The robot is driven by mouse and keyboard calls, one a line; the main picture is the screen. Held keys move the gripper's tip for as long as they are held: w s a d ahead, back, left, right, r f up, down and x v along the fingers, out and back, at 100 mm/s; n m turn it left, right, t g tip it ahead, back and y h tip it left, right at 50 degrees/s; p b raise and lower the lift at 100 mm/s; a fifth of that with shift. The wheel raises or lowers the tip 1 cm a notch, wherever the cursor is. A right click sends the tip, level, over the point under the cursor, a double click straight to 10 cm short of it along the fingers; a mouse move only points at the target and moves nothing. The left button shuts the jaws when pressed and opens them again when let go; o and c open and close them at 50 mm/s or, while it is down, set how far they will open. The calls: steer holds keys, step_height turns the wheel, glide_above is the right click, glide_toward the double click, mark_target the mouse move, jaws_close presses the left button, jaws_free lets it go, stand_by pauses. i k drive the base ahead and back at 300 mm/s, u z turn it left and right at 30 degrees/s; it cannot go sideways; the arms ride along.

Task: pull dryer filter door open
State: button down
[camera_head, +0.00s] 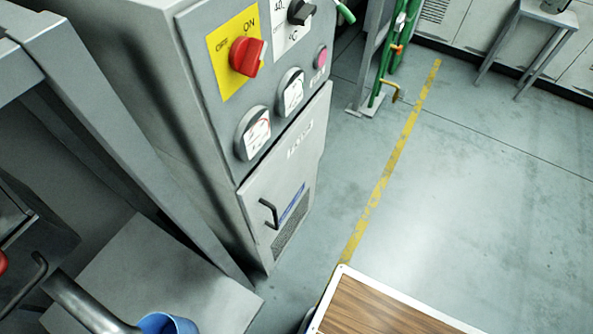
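The dryer (160,125) is a tall grey cabinet left of the middle. Its filter door (254,197) is the light grey panel low on the front face, and it looks shut, flush with the cabinet. A dark bar handle (268,214) stands upright near the door's left edge. A blue label strip (292,204) and a dark vent grille (288,238) sit to the right of the handle. My gripper is not in view.
Above the door are two gauges (257,133), a red rotary switch (246,57) and a pink button (320,57). A grey frame (140,140) stands close on the left. A white-rimmed wood-grain top (385,312) is at the bottom. Floor (470,190) right of the dryer is clear.

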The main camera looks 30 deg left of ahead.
mark_target(263, 198)
steer(key=k, duration=0.35)
steer(key=z, duration=1.25)
steer(key=i, duration=0.35)
steer(key=u, duration=2.65)
steer(key=k, duration=1.15)
steer(key=z, duration=0.35)
steer(key=i, duration=0.7)
steer(key=u, duration=0.15)
